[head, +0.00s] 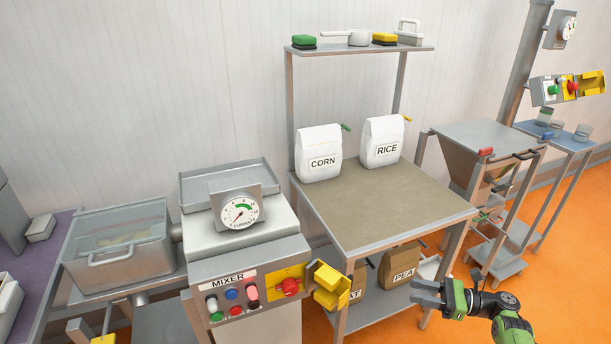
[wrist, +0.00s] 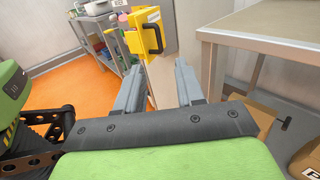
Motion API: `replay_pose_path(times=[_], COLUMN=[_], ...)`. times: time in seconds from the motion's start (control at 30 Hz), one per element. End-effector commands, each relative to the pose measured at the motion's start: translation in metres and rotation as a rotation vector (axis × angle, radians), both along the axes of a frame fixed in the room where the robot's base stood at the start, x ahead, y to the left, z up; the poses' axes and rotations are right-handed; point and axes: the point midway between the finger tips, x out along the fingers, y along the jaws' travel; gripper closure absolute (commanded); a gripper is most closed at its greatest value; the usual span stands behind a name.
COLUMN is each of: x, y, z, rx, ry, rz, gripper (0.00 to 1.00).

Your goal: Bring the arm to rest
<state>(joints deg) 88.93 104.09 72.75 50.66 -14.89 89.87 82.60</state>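My gripper (head: 426,293) is at the lower right in the head view, in front of the work table's lower shelf. In the wrist view my gripper (wrist: 160,88) shows two grey fingers spread apart with nothing between them. The fingers point toward the mixer's side, where an open yellow cover (wrist: 145,32) is seen beyond them. My green and black arm (head: 512,328) comes in from the bottom right edge in the head view.
The mixer (head: 250,258) with its red knob and yellow cover (head: 331,286) stands left of my gripper. The table (head: 385,205) holds corn (head: 321,154) and rice (head: 382,142) bags. A hopper (head: 480,150) stands at right. Orange floor (head: 565,240) is clear at right.

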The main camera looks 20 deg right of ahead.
Motion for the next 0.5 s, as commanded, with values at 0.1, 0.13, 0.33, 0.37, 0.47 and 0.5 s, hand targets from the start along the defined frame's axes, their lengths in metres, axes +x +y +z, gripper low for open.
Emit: replay_pose_path(times=[0.1,0.13,0.33,0.37,0.47,0.5], x=[0.007,0.013,0.059,0.061,0.06,0.056], y=[0.008,0.016,0.119,0.136,0.185,0.202], z=[0.009,0.016,0.084,0.092,0.118,0.127], rx=[-0.037,-0.07,-0.477,-0.542,-0.753,-0.835], ry=[-0.001,-0.002,-0.036,-0.045,-0.081,-0.097], rz=[0.037,0.07,0.47,0.533,0.73,0.803], gripper=[0.62,0.62,0.62,0.62,0.62,0.62])
